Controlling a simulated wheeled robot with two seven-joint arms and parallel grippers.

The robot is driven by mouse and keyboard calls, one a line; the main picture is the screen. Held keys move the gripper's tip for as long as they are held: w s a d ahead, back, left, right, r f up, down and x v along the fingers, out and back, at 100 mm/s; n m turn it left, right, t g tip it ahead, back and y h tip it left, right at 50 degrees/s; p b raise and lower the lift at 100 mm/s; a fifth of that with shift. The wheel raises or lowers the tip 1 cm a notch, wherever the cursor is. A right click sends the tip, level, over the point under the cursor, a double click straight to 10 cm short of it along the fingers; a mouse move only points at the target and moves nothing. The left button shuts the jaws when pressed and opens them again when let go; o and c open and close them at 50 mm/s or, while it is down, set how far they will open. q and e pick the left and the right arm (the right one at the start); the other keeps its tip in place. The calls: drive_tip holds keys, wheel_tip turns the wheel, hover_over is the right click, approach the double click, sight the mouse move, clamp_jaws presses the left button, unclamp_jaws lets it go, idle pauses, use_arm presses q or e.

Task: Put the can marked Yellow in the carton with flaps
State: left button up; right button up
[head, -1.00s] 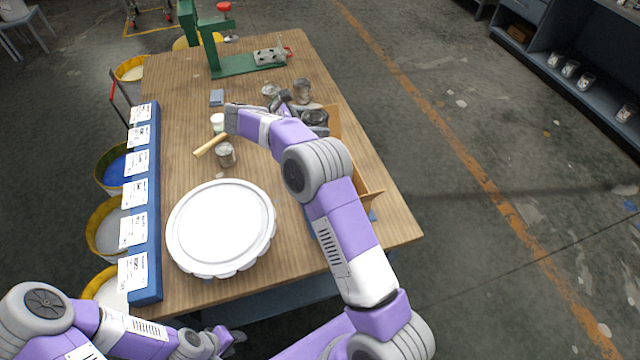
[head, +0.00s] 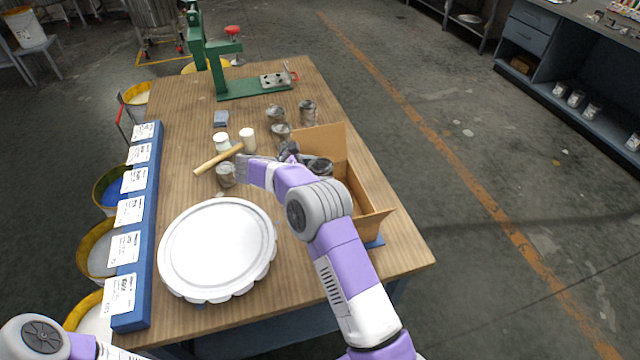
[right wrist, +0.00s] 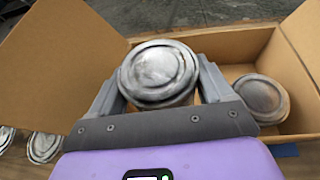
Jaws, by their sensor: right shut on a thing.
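The carton with flaps (head: 372,208) is brown and open at the right side of the table. Its inside wall (right wrist: 225,46) and a raised flap (right wrist: 62,62) show in the right wrist view. My right gripper (head: 306,160) is shut on a grey metal can (head: 319,167), which is at the carton's opening. In the right wrist view the held can (right wrist: 160,74) sits between both fingers, lid toward the camera. Its label is hidden, so I cannot read its marking. Another can (right wrist: 262,97) stands inside the carton. My left gripper is out of view.
Several cans, one (head: 307,112) at the back, stand beyond the carton. White jars (head: 248,139), a wooden-handled tool (head: 218,159) and another can (head: 226,175) lie left of it. A large white lid (head: 218,248), blue label rail (head: 142,235) and green press (head: 222,70) occupy the table.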

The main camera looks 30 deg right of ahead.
wheel_tip(320, 180, down, 4)
drive_tip(key=shift+f+b, duration=0.1)
drive_tip(key=shift+b, duration=0.2)
